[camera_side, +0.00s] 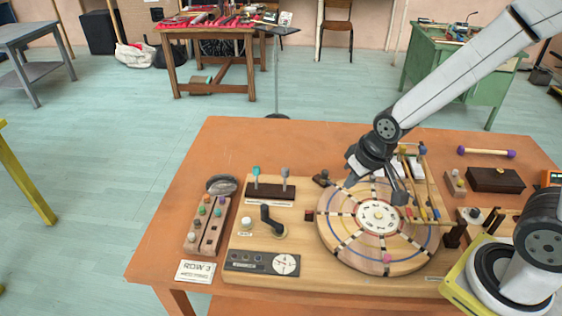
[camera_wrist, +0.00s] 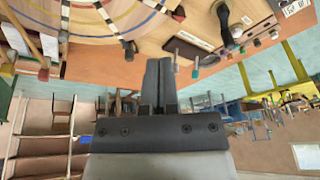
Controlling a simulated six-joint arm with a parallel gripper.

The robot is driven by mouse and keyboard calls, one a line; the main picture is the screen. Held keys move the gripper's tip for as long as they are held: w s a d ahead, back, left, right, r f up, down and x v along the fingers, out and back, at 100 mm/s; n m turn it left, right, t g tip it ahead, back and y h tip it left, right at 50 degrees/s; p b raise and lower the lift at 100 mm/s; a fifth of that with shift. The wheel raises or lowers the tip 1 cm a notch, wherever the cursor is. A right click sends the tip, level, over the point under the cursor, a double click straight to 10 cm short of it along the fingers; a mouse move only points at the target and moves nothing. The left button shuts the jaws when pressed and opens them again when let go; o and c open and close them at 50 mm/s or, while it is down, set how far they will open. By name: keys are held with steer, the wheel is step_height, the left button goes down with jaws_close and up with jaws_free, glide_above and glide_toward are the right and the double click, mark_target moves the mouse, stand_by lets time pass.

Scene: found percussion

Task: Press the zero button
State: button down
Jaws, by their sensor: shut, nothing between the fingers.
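A white round button (camera_side: 246,223) stands at the left of the wooden board (camera_side: 330,283), with a small label in front of it. It fits the zero button, but I cannot read the label. My gripper (camera_side: 351,180) is above the upper left part of the round dial, well to the right of the button and apart from it. The gripper's fingers (camera_wrist: 159,78) are together and empty, seen from behind in the wrist view. In the wrist view I cannot clearly make out the button.
A black crank (camera_side: 271,221) stands right of the button, with two levers (camera_side: 270,190) behind. A panel with a gauge (camera_side: 285,264) lies in front. The segmented dial (camera_side: 340,235) fills the middle, with rods and blocks to its right. A strip of coloured knobs (camera_side: 207,225) is left.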

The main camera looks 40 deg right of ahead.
steer(key=w+a+f+m+t+y, duration=0.1)
steer(key=w+a+m+t, duration=0.1)
steer(key=w+a, duration=0.65)
steer(key=m+t+y, duration=0.2)
steer(key=t, duration=0.1)
glide_above(249, 221)
step_height(249, 221, down, 2)
steer(key=shift+a+f, duration=0.1)
steer(key=shift+f, duration=0.05)
steer(key=shift+f, duration=0.15)
steer(key=shift+f, duration=4.25)
steer(key=shift+f, duration=0.3)
